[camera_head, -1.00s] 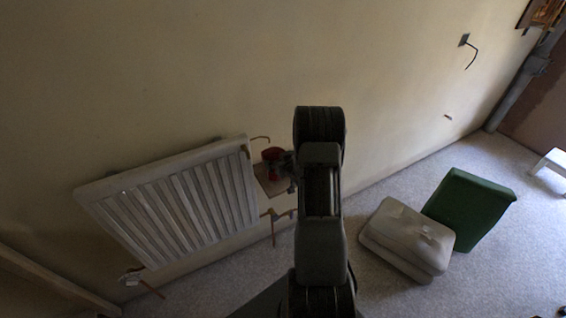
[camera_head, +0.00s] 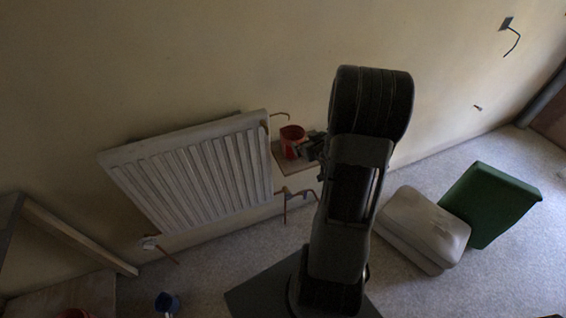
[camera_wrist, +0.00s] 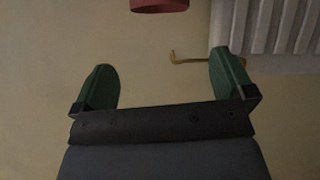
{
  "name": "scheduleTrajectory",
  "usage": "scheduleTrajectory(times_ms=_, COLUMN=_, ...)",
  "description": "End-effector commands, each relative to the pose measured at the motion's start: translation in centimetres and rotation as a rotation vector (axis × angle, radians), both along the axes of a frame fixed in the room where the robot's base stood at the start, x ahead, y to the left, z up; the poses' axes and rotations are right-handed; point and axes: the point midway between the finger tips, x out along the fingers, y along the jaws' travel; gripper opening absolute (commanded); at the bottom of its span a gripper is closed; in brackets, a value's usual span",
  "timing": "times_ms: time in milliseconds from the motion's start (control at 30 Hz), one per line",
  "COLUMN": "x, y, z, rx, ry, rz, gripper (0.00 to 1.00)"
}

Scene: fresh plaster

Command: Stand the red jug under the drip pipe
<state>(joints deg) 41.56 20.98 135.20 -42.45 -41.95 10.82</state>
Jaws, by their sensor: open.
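The red jug (camera_head: 292,142) stands upright on a small wooden shelf (camera_head: 293,167) right of the radiator. The thin copper drip pipe (camera_head: 280,115) sticks out from the radiator side, and its tip shows just above the jug. My gripper (camera_head: 312,148) is beside the jug on its right, partly covered by my arm. In the wrist view my gripper (camera_wrist: 164,80) is open with nothing between its two green fingers. There a red part of the jug (camera_wrist: 160,5) is at the top edge, beyond the fingertips and apart from them. The pipe (camera_wrist: 188,59) shows near the right finger.
The white radiator (camera_head: 190,170) hangs on the wall at left. Copper pipes (camera_head: 287,205) stick up below the shelf. A blue pail (camera_head: 167,302) is at lower left. A pale bundle (camera_head: 422,225) and a green box (camera_head: 490,203) lie on the floor at right.

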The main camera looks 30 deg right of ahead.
Motion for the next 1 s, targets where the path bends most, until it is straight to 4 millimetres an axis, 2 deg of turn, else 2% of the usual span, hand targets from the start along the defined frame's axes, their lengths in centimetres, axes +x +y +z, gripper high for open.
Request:
scheduleTrajectory(times_ms=33, x=0.6, y=1.2, z=2.0, rx=-0.037, ry=0.038, rz=-0.009, gripper=1.00)
scheduleTrajectory(times_ms=100, x=0.7, y=3.1, z=4.2, rx=-0.068, ry=0.116, rz=-0.041, gripper=1.00)
scheduleTrajectory(times_ms=233, x=-0.8, y=7.7, z=8.0, rx=-0.071, ry=0.264, rz=-0.087, gripper=1.00)
scheduleTrajectory(times_ms=400, x=-5.2, y=14.6, z=11.4, rx=0.000, ry=0.441, rz=-0.076, gripper=1.00)
scheduleTrajectory(times_ms=500, x=-8.2, y=18.2, z=12.5, rx=0.054, ry=0.532, rz=-0.035, gripper=1.00)
scheduleTrajectory(times_ms=600, x=-10.9, y=20.9, z=13.3, rx=0.096, ry=0.607, rz=0.013, gripper=1.00)
scheduleTrajectory(times_ms=700, x=-12.9, y=22.7, z=13.8, rx=0.125, ry=0.660, rz=0.052, gripper=1.00)
scheduleTrajectory(times_ms=800, x=-14.0, y=23.5, z=13.9, rx=0.141, ry=0.693, rz=0.076, gripper=1.00)
scheduleTrajectory(times_ms=1000, x=-14.6, y=23.9, z=14.0, rx=0.148, ry=0.708, rz=0.087, gripper=1.00)
